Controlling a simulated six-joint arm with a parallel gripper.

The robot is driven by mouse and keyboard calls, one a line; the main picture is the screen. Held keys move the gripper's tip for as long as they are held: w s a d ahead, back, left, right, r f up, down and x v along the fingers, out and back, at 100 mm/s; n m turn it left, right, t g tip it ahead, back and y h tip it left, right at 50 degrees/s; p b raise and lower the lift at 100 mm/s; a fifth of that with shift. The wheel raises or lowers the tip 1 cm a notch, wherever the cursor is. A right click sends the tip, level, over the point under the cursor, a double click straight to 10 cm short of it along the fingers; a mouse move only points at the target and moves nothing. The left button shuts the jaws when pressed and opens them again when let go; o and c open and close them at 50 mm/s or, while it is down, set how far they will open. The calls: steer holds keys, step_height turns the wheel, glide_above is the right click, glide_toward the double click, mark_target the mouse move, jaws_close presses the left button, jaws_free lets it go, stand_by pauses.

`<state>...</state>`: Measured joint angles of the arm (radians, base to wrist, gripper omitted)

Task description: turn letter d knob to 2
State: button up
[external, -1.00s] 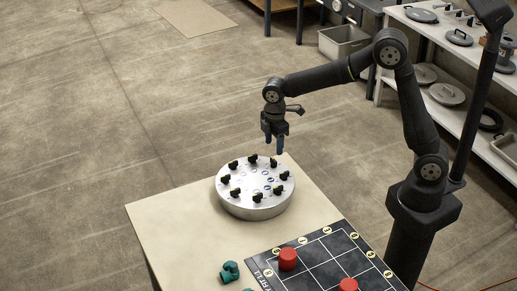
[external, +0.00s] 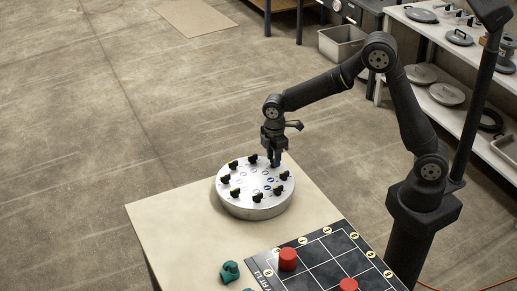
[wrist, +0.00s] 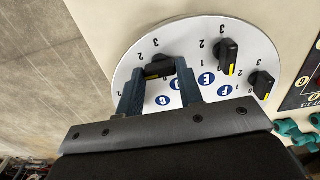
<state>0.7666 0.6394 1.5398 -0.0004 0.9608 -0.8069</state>
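A round silver dial plate (external: 256,208) with several black knobs around its rim stands on the table. My gripper (external: 275,164) points straight down over the knob at its back right. In the wrist view my gripper (wrist: 159,69) has its two fingers apart, one on each side of a black knob (wrist: 158,69). The knob lies roughly crosswise between the fingertips; I cannot tell whether they touch it. A blue letter badge (wrist: 175,85) sits beside this knob, too small to read surely. The knob's pointer mark is not clear; a 3 shows above it.
Two neighbouring knobs (wrist: 228,53) show to the right in the wrist view, with blue E and F badges. A black grid mat (external: 318,272) with red cylinders (external: 288,260) and teal fittings (external: 230,271) lie at the table's front. The table's left part is clear.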

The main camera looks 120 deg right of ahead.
steer(key=shift+m, duration=3.1)
steer(key=o, duration=1)
steer(key=shift+c, duration=0.2)
step_height(320, 180, up, 17)
steer(key=shift+r, duration=0.2)
steer(key=shift+f, duration=0.15)
